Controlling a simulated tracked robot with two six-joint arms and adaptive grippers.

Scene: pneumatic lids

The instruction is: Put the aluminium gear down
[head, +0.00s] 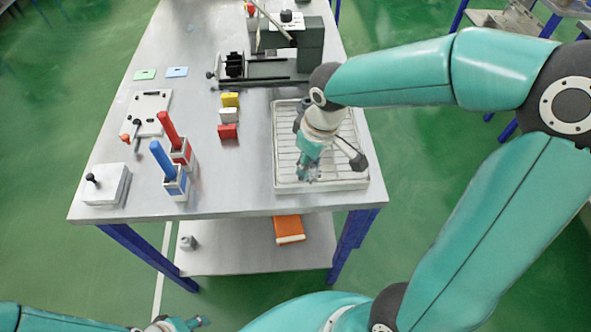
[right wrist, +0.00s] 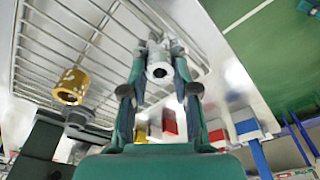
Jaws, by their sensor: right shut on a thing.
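My right gripper (head: 309,172) is over the left-front part of the white tray with a wire rack (head: 333,184). In the right wrist view its fingers (right wrist: 160,82) are shut on the aluminium gear (right wrist: 159,62), a grey metal piece with a round hole. In the head view the gear is mostly hidden by the fingers. I cannot tell whether it touches the rack (right wrist: 92,45). My left gripper (head: 178,324) shows only partly at the bottom edge, away from the table; its jaw opening is unclear.
On the metal table (head: 245,185) stand red (head: 180,150) and blue (head: 172,177) posts, small blocks (head: 229,116), a white box (head: 107,184) and a dark machine (head: 290,45). The table's front middle is clear.

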